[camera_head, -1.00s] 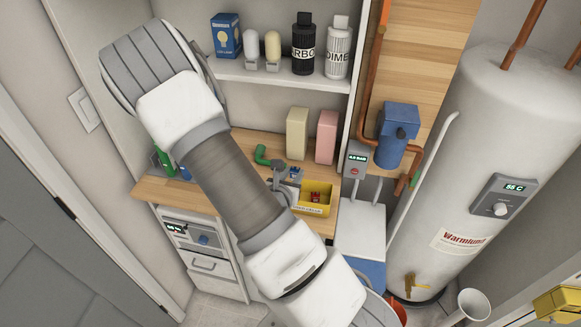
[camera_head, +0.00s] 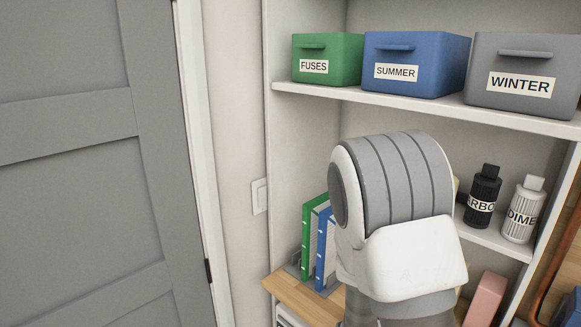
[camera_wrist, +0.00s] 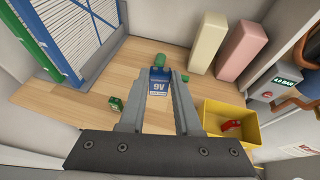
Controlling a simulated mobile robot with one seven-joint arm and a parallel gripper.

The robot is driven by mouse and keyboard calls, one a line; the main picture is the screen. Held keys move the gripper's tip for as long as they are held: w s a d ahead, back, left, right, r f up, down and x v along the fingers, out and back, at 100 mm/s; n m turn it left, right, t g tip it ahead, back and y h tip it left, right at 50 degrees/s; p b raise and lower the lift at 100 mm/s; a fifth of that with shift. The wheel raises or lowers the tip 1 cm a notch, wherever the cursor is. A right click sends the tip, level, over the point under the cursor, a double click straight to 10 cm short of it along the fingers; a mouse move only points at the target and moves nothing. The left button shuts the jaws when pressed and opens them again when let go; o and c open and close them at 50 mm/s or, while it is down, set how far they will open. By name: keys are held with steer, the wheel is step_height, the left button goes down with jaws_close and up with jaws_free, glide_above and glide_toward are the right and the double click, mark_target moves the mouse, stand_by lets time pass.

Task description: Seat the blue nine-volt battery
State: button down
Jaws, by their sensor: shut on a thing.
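The blue nine-volt battery (camera_wrist: 158,84), with white "9V" lettering, is between the fingertips of my gripper (camera_wrist: 159,87) in the wrist view. My gripper is shut on it. The battery is above or at the wooden worktop (camera_wrist: 60,118); I cannot tell whether it touches it. A green rounded object (camera_wrist: 159,60) shows just beyond the battery's far end, partly hidden. I cannot make out a seat for the battery. The head view shows only my arm, not the gripper or battery.
A small green block (camera_wrist: 116,104) lies left of my gripper. A yellow bin (camera_wrist: 235,112) with a red item (camera_wrist: 231,125) stands right. Cream (camera_wrist: 208,43) and pink (camera_wrist: 241,50) boxes stand behind. Green (camera_head: 312,238) and blue (camera_head: 326,250) binders stand at the left wall.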

steer(key=w+a+r+n+t+y+b, duration=0.1)
steer(key=w+a+r+n+y, duration=0.1)
steer(key=a+r, duration=0.4)
steer(key=shift+w+a+r+n+y+b, duration=0.3)
steer(key=shift+a+n+y, duration=0.25)
steer(key=shift+a, duration=0.45)
steer(key=shift+d, duration=0.2)
